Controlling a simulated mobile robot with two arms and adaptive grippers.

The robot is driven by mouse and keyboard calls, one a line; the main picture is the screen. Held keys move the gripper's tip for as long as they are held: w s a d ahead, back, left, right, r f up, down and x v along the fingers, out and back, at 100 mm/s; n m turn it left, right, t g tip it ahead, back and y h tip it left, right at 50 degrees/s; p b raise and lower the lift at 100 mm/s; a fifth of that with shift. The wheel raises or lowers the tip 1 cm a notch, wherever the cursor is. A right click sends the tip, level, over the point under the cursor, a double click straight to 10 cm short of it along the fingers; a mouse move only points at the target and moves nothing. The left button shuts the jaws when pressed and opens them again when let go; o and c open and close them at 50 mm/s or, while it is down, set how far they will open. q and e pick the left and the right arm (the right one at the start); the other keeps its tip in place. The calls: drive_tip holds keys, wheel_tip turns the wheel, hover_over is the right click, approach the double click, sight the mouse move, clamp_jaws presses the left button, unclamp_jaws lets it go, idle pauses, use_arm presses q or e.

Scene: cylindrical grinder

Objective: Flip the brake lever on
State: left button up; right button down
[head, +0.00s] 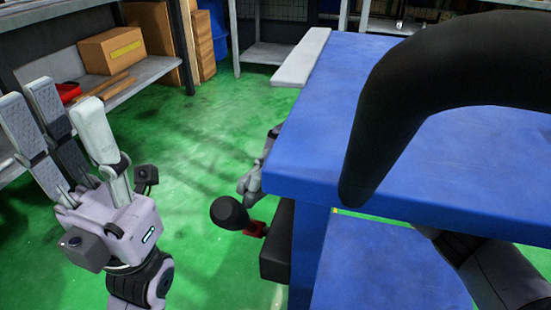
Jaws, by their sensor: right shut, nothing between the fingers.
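The brake lever (254,229) is a short red lever with a round black knob (229,212), low at the near left end of the blue cart (450,150). Its red base meets a dark block beside the cart's leg. My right gripper (249,183) shows as grey fingers just above and right of the knob. It is shut and empty, and the cart's top hides most of it. I cannot tell whether it touches the knob. My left gripper (60,103) is raised at the left with its fingers spread, open and empty, well away from the lever.
A thick black curved handle (430,75) crosses the upper right, close to the camera. A shelf at the left holds a cardboard box (112,50). A long pale board (303,56) lies beyond the cart. The green floor (190,140) between shelf and cart is clear.

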drive_tip(key=v, duration=0.7)
drive_tip(key=shift+w+d, duration=0.1)
drive_tip(key=shift+w, duration=0.05)
